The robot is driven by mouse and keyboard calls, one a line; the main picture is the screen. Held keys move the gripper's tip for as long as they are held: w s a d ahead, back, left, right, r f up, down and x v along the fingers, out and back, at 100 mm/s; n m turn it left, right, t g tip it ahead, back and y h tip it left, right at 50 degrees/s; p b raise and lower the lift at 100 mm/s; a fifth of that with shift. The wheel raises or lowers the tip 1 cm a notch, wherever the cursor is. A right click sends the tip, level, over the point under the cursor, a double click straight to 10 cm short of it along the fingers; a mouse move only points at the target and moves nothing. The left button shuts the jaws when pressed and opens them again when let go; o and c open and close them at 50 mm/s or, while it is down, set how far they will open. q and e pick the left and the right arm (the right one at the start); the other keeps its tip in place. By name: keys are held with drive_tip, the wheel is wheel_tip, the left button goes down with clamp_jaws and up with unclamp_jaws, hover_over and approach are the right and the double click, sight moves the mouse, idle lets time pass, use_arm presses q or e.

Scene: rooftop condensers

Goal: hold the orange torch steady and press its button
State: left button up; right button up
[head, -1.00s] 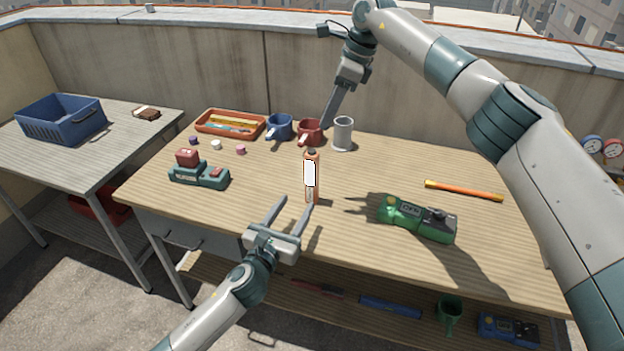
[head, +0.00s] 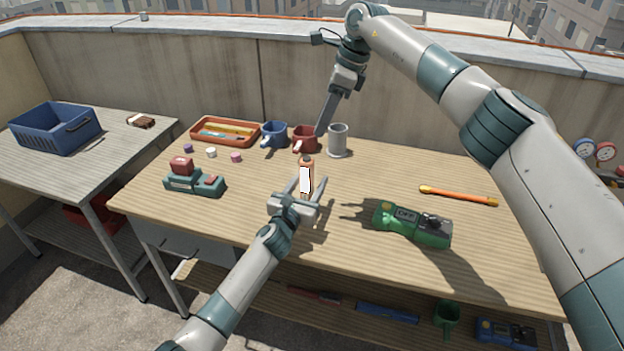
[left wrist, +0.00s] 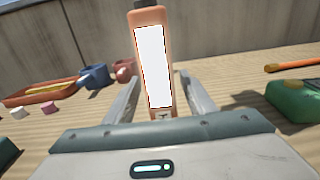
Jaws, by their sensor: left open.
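The orange torch (head: 308,192) stands upright on the workbench, with a large white panel on its side and a dark top. It also shows in the left wrist view (left wrist: 168,60), where its top is cut off. I cannot make out its button. My left gripper (head: 306,184) is open, low at the torch, with one finger on either side. In the left wrist view (left wrist: 148,90) the torch stands between the fingers, not clamped. My right gripper (head: 325,116) points down above the back of the bench, near the red mug; its jaw opening cannot be made out.
A green meter (head: 412,226) lies right of the torch, an orange-yellow rod (head: 458,196) behind it. A red mug (head: 304,140), blue mug (head: 273,135), grey cup (head: 338,141) and orange tray (head: 226,133) line the back. A teal device (head: 193,181) sits left.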

use_arm(q)
drive_tip(key=shift+w+d, duration=0.35)
drive_tip(key=shift+w, duration=0.3)
drive_tip(key=shift+c, duration=0.3)
drive_tip(key=c, duration=1)
clamp_jaws()
use_arm(e)
drive_tip(key=shift+c, duration=0.7)
clamp_jaws()
drive_tip(key=shift+a+f, duration=0.1)
